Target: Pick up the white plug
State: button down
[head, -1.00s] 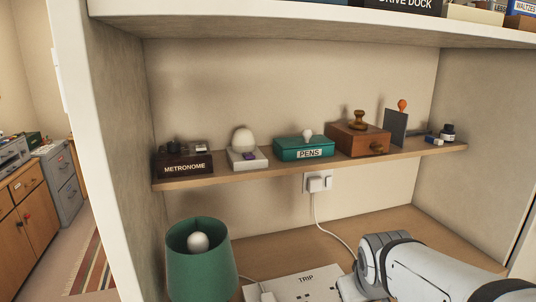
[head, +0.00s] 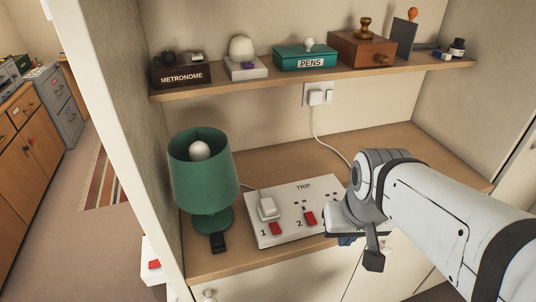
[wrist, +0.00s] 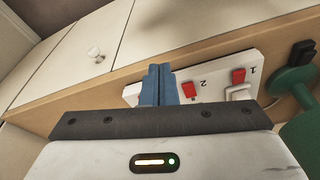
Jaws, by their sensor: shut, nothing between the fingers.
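A white plug (head: 267,208) sits in socket 1 of the white power strip (head: 295,186), with a cord running behind it. In the wrist view it shows as a white shape (wrist: 239,92) beside the red switch by the number 1. Another white plug (head: 316,97) is in the wall socket above the desk. My gripper (head: 346,241) is at the front right of the strip, right of the plug in socket 1 and apart from it. Its blue fingers (wrist: 158,84) are shut and empty. My arm hides the strip's right end.
A green lamp (head: 203,175) stands left of the strip, with a small black object (head: 218,242) before its base. The shelf (head: 300,80) above holds several items. The desk (head: 385,140) behind the strip is mostly clear.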

aim_at(267, 210)
jog(key=z, duration=1)
jog(key=k, duration=1.2)
jog(key=u, duration=0.85)
jog(key=i, duration=1)
jog(key=u, duration=0.1)
